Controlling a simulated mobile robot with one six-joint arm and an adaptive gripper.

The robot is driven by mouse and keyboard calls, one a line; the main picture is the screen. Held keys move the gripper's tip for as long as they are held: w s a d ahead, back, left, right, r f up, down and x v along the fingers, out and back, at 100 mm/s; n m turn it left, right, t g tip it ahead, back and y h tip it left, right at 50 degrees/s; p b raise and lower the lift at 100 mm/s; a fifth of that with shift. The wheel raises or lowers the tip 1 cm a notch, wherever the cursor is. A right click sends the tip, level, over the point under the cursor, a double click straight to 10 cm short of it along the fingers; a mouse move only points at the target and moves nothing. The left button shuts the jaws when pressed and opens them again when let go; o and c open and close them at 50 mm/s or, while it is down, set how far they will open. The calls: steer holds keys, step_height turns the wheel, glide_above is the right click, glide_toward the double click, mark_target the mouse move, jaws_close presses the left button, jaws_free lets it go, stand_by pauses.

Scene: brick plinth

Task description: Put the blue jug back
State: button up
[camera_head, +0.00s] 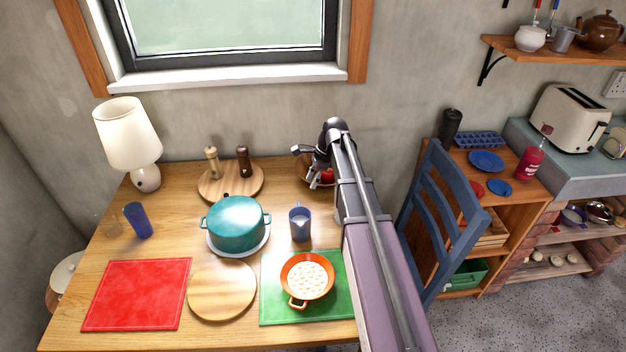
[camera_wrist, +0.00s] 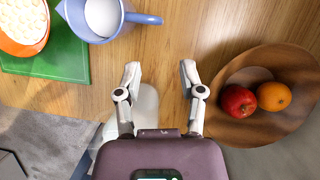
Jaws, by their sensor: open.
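The blue jug (camera_head: 300,226) stands upright on the wooden table, between the teal pot and my arm, just behind the green mat. In the wrist view the jug (camera_wrist: 92,32) shows at the top left, with something white and round inside and its handle (camera_wrist: 143,18) pointing right. My gripper (camera_head: 308,165) is above the back right of the table, near the fruit bowl. In the wrist view my gripper (camera_wrist: 160,70) has its fingers apart with nothing held between them. It is apart from the jug, which lies up and left of the fingertips.
A wooden bowl (camera_wrist: 225,122) with an apple and an orange is right of my fingers. An orange pan (camera_head: 307,278) sits on the green mat (camera_head: 335,303). A teal pot (camera_head: 236,226) stands left of the jug. A blue chair (camera_head: 437,215) stands right of the table.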

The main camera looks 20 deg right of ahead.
steer(key=shift+s, duration=0.1)
stand_by(0.3)
steer(key=s+a+n, duration=0.1)
steer(key=s+n, duration=0.1)
steer(key=s, duration=0.1)
steer(key=s+a+n+h, duration=0.1)
steer(key=s+n, duration=0.2)
steer(key=s+a+f+n+h, duration=0.1)
steer(key=s+n, duration=0.1)
steer(key=s, duration=0.1)
steer(key=shift+s+a, duration=0.15)
steer(key=shift+a, duration=0.2)
steer(key=s+a+n+h, duration=0.2)
steer(key=s+n, duration=0.9)
steer(key=s, duration=0.1)
steer(key=shift+f+h, duration=0.25)
steer(key=shift+h, duration=0.05)
steer(key=shift+a, duration=0.1)
steer(key=shift+r+p, duration=0.35)
